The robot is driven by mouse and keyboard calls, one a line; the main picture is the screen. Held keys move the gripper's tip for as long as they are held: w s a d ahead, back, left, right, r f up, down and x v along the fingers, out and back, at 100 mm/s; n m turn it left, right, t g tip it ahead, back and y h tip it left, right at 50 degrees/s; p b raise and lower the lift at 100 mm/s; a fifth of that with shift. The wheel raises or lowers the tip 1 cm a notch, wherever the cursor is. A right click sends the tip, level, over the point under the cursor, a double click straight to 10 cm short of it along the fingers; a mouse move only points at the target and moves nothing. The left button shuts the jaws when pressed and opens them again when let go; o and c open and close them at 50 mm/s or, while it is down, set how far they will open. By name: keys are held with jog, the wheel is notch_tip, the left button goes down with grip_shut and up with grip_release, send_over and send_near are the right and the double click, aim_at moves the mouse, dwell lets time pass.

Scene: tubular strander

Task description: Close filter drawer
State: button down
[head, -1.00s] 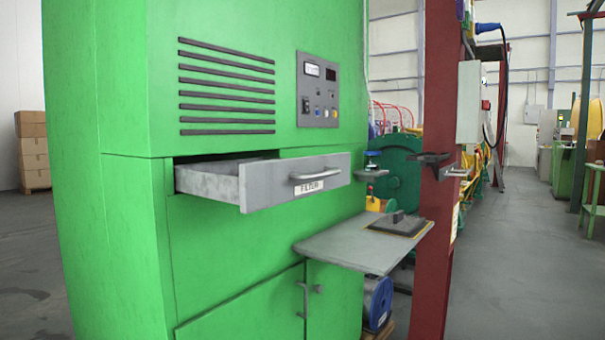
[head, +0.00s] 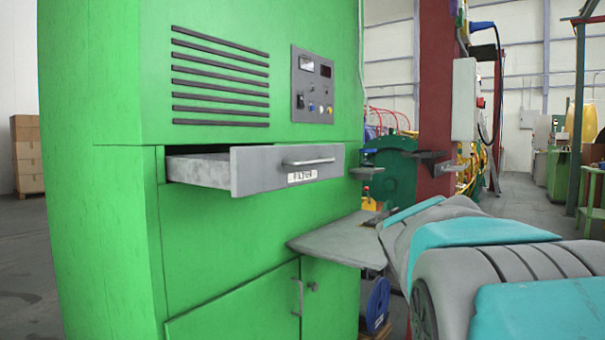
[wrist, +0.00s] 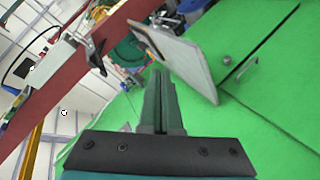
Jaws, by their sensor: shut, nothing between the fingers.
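The grey filter drawer (head: 285,168) with its bar handle and label sticks out of the green cabinet (head: 250,220) in the head view. It is pulled open, and its left side wall and part of its inside show. My gripper (wrist: 161,78) is in the wrist view, its two fingers together with nothing between them. It points towards the green cabinet front and the grey shelf. The drawer cannot be made out in the wrist view. In the head view my arm reaches in from the lower right, and the gripper itself cannot be made out there.
A grey shelf (head: 335,243) juts from the cabinet below the drawer, close to my arm; it also shows in the wrist view (wrist: 180,55). A dark red post (head: 433,100) stands to the right. A control panel (head: 312,85) is above the drawer. Open floor lies at the left.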

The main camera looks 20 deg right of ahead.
aim_at(337, 164)
jog(key=w+d+r+n+t+h+b, duration=0.1)
jog(key=w+d+r+n+t, duration=0.15)
jog(key=r, duration=0.45)
jog(key=w+d+r+n+t+h, duration=0.1)
jog(key=d+r+t, duration=0.1)
jog(key=d+r, duration=0.35)
jog(key=a+r+n+t+y+b, duration=0.35)
jog(key=r+n+t+y, duration=0.5)
jog(key=r+n, duration=0.85)
jog(key=s+a+f+n+g+y+b, duration=0.2)
jog(key=a+f+n+g+y, duration=0.35)
jog(key=n, duration=0.45)
jog(key=s+a+f+n+g+y+b, duration=0.15)
jog(key=f+n+g+y, duration=0.25)
jog(key=f+n+y, duration=0.5)
jog(key=w+a+h, duration=0.1)
jog(key=w+a, duration=0.2)
jog(key=w+a+n+p, duration=0.1)
jog(key=w+a, duration=0.1)
jog(key=w, duration=0.1)
jog(key=w+a+h+p, duration=0.1)
jog(key=w+a, duration=0.2)
jog(key=w, duration=0.1)
jog(key=shift+w+a+r+h, duration=0.1)
jog(key=shift+a+r+h, duration=0.2)
jog(key=shift+a+r, duration=0.05)
